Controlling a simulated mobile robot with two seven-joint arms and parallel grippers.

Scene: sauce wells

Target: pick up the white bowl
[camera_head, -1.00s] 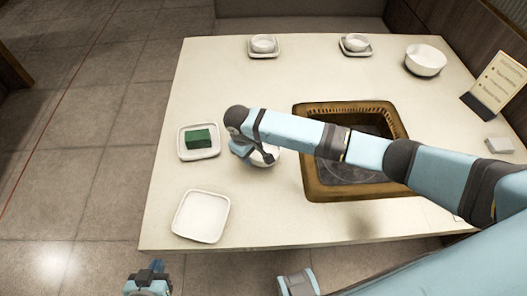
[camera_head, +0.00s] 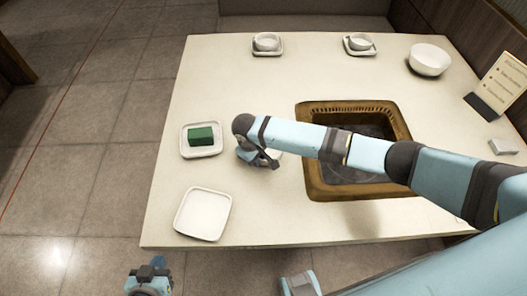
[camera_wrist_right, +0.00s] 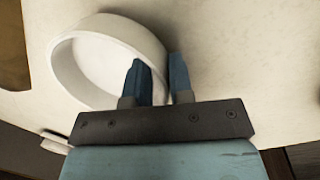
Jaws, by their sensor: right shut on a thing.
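The white bowl (camera_wrist_right: 75,62) is round and fairly deep. In the right wrist view one finger of my right gripper (camera_wrist_right: 160,62) is inside it and the other outside, with its wall between them. The gripper is shut on that wall. In the head view my right gripper (camera_head: 262,160) hides most of the bowl; only a sliver (camera_head: 278,153) shows beside it. I cannot tell if the bowl is clear of the table. My left gripper (camera_head: 150,272) is at the bottom left, off the table's front edge; its jaw state is unclear.
A brown-framed cooker (camera_head: 312,180) is set in the table (camera_head: 330,222) right of the gripper. A plate with a green block (camera_head: 201,135) and an empty square plate (camera_head: 203,214) are on the left. Two small bowls on saucers and a larger bowl (camera_head: 430,60) stand at the back.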

